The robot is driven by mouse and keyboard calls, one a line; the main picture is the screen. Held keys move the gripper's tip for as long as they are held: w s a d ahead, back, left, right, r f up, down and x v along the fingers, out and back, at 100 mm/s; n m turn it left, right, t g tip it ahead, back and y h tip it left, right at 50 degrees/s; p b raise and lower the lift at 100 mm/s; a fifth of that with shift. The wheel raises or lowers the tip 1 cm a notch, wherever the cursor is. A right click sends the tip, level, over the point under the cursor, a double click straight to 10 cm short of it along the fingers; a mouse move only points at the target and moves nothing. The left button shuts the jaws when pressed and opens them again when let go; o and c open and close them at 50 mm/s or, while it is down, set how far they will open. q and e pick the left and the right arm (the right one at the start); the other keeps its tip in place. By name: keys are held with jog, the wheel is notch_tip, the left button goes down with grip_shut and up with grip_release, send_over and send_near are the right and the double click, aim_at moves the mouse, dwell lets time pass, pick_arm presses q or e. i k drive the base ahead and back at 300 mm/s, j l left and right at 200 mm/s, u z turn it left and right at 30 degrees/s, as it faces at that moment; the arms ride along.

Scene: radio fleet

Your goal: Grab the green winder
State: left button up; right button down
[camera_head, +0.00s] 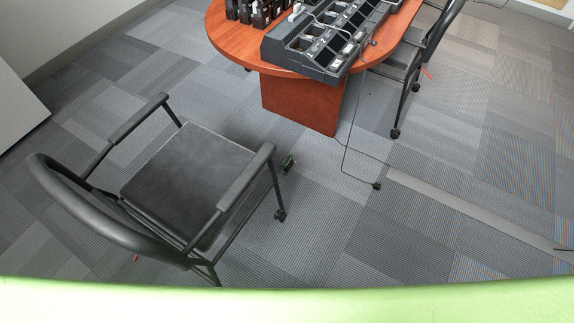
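A small dark and green object (288,163), which looks like the green winder, lies on the carpet in the head view. It is just right of the black armchair, near its front leg, and left of the cable on the floor. It is small in the picture, so its details are hard to make out. Neither of my grippers shows in this view.
A black armchair (188,178) stands at the left. A reddish wooden table (236,50) at the back holds a multi-slot charger (322,42) and several radios (258,14). A cable (343,155) runs down to a floor strip (470,212). Another chair (408,72) stands right of the table.

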aim_at(289, 160)
jog(key=i+l+u, duration=0.1)
jog(key=l+u, duration=0.15)
jog(key=u, duration=0.15)
jog(key=i+l+u, duration=0.1)
jog(key=l+u, duration=0.15)
jog(key=u, duration=0.2)
jog(key=l+u, duration=0.3)
jog(key=l, duration=1.05)
jog(key=l+u, duration=0.35)
jog(key=l, duration=1.05)
